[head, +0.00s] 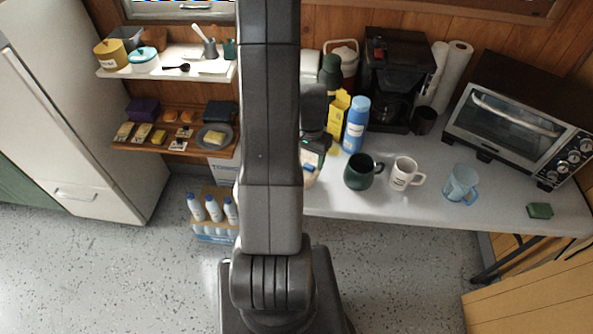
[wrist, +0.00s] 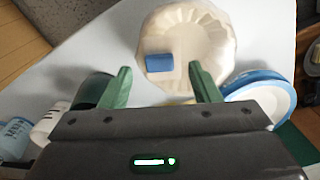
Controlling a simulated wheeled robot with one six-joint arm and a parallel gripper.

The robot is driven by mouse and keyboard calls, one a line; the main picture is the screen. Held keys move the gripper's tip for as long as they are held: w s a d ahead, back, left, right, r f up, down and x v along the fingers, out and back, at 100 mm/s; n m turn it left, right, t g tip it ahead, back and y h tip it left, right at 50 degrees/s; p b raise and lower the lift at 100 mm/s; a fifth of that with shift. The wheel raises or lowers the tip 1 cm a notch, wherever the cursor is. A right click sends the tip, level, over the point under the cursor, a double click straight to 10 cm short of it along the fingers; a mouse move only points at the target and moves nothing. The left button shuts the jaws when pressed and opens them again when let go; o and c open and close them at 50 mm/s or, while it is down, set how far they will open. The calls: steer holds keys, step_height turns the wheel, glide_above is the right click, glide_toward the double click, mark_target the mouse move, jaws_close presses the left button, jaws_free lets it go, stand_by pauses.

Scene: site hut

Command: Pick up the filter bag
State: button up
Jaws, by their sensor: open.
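The filter bag (wrist: 190,28) is a cream, round, pleated thing with a blue patch on it, lying on the pale worktop in the wrist view. In the head view a small part of the filter bag (head: 310,178) shows at the worktop's front edge; my arm hides the rest. My gripper (wrist: 161,86) is open and empty, with its two green fingertips apart. In the wrist view the fingertips lie at the near side of the bag, one to each side of the blue patch. I cannot tell the height between them and the bag.
A round white thing with a blue rim (wrist: 262,98) sits close by the right fingertip. A dark green mug (head: 361,175), a white mug (head: 404,173) and a blue cup (head: 460,185) stand along the worktop. A blue bottle (head: 356,125) and yellow box (head: 338,112) stand behind.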

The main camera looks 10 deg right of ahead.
steer(key=shift+f, duration=1)
jaws_close()
steer(key=shift+r, duration=0.15)
